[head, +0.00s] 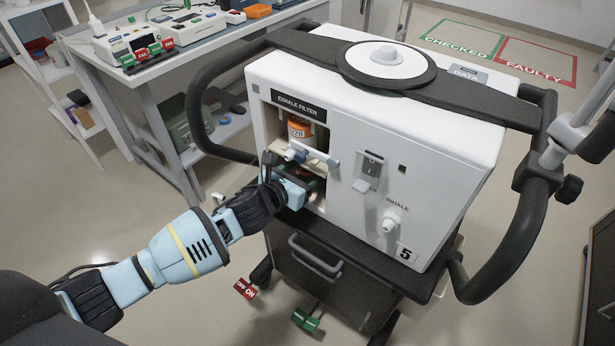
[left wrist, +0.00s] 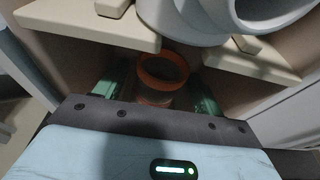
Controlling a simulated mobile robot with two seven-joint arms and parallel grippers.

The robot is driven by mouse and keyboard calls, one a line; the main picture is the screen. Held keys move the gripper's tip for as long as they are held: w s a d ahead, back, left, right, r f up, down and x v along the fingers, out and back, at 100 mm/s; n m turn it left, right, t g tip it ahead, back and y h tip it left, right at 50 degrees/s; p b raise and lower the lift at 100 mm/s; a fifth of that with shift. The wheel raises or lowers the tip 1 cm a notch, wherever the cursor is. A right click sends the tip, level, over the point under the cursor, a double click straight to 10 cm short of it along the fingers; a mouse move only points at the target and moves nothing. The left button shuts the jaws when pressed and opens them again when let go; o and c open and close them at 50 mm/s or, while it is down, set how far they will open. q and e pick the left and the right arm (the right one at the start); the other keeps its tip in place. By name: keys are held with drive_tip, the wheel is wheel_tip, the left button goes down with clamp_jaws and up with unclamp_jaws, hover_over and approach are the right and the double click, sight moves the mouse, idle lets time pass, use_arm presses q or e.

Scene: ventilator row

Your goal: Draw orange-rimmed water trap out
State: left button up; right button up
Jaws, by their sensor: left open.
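The orange-rimmed water trap (left wrist: 163,74) sits inside the dark lower part of the ventilator's filter bay in the left wrist view. Its round orange rim faces up, below a cream shelf (left wrist: 100,27) with a gap. My left gripper (left wrist: 155,93) is open, with one green fingertip to each side of the trap and visible gaps between. In the head view my left gripper (head: 305,186) reaches into the low part of the bay and hides the trap there. I cannot tell how deep the fingers are. My right gripper is in neither view.
The white ventilator (head: 433,190) stands on a dark cart with black handle loops. An orange-brown filter (head: 299,129) and a blue-ended white fitting (head: 318,159) are above my gripper. A side bench (head: 150,75) holds devices. Floor squares (head: 523,61) read CHECKED and FAULTY.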

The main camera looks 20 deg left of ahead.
sight(301, 176)
use_arm(q)
drive_tip(key=shift+w+d+f, duration=0.1)
drive_tip(key=shift+w+d, duration=0.1)
drive_tip(key=shift+w, duration=0.3)
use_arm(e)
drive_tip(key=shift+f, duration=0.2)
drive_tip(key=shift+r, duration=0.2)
use_arm(q)
drive_tip(key=c, duration=0.9)
drive_tip(key=shift+c, duration=0.2)
drive_tip(key=shift+r+p, duration=0.55)
drive_tip(key=shift+p, duration=0.25)
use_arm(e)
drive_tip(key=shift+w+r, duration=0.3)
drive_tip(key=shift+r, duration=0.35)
use_arm(q)
drive_tip(key=shift+s+a, duration=0.1)
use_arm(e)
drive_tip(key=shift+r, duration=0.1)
